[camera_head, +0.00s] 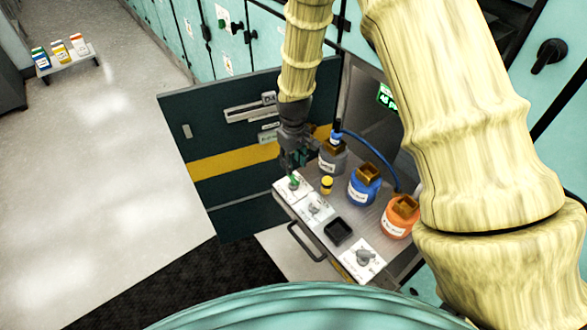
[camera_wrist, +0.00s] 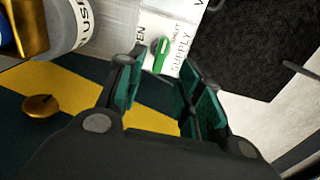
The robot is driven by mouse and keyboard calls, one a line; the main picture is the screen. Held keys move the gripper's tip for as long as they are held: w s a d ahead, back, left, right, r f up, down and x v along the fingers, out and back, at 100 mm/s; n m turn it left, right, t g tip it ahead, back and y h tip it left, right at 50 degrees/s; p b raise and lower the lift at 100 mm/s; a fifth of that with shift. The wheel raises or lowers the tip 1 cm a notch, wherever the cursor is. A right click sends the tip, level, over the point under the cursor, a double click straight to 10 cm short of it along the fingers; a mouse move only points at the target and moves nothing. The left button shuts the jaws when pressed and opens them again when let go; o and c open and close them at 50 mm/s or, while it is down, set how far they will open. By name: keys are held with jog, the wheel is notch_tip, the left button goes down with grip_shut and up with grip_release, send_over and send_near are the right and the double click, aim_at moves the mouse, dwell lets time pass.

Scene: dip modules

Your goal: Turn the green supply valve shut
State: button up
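The green supply valve (camera_head: 294,182) sits on a white plate (camera_head: 283,187) at the far left corner of the pulled-out tray. In the wrist view the green handle (camera_wrist: 161,57) lies on the plate marked "SUPPLY", with part of "OPEN" beside it. My gripper (camera_head: 289,163) hangs just above the valve in the head view. In the wrist view my gripper (camera_wrist: 165,88) has its two fingers spread apart with nothing between them. The handle shows beyond the fingertips, nearer the left finger, and appears apart from them.
The tray also holds a grey valve (camera_head: 316,208), a second grey knob (camera_head: 363,257), a black square cup (camera_head: 338,231), a yellow-capped item (camera_head: 326,185), and grey (camera_head: 332,159), blue (camera_head: 363,187) and orange (camera_head: 401,217) bottles. An open dark door (camera_head: 225,205) stands left.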

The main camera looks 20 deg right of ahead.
aim_at(294, 175)
jog(key=shift+r, duration=2.65)
jog(key=shift+r, duration=0.1)
